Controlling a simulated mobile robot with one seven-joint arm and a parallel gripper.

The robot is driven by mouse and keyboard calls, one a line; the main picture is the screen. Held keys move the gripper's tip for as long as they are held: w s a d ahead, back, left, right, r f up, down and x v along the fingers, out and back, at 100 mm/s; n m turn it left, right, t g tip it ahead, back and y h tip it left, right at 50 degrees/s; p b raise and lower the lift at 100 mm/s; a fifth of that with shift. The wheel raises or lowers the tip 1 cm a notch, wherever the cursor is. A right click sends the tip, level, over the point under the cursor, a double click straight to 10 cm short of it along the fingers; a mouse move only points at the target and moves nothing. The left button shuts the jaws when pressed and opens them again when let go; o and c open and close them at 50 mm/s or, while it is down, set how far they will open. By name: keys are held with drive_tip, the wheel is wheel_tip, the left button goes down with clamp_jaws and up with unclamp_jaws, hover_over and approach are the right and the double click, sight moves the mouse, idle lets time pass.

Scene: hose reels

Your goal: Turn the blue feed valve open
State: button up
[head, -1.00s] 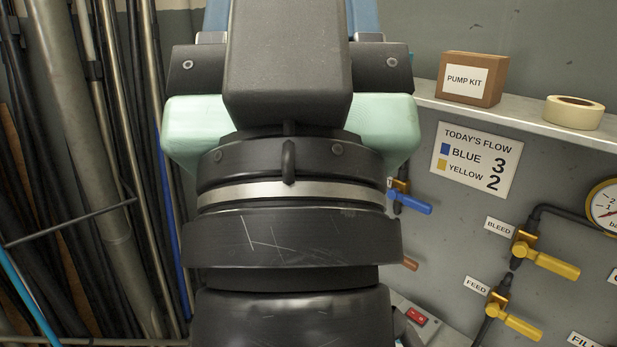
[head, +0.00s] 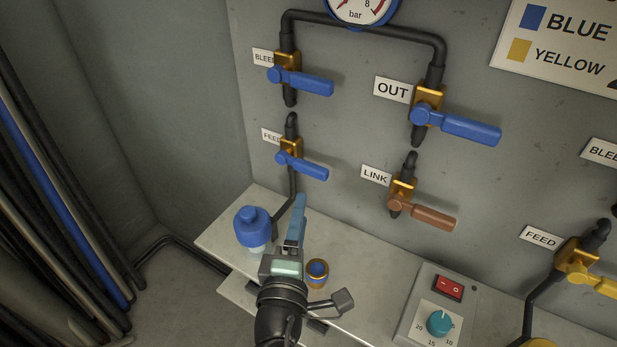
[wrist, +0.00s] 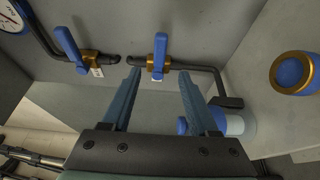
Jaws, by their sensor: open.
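The blue feed valve has a blue handle (head: 303,165) on a brass body (head: 290,147) beside the FEED label (head: 271,136). The handle points right and slightly down, crosswise to its near-vertical dark pipe. In the wrist view the feed handle (wrist: 160,52) appears beyond and between my fingertips, with the pipe running sideways. My gripper (head: 298,200) is below the valve in the head view, apart from the handle. Its two blue fingers are spread with nothing between them in the wrist view (wrist: 160,78). In the head view one finger largely hides the other.
The blue bleed valve (head: 302,82) is above, the blue OUT valve (head: 455,122) and brown LINK valve (head: 425,212) to the right. A blue-capped bottle (head: 250,225) and a brass-and-blue ring (head: 317,270) stand near my gripper. A switch box (head: 420,325) is at lower right.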

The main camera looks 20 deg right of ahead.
sight(310, 173)
drive_tip(key=x, duration=1.2)
drive_tip(key=shift+w+d, duration=0.2)
drive_tip(key=shift+d, duration=0.1)
drive_tip(key=shift+c, duration=0.3)
clamp_jaws()
idle(0.7)
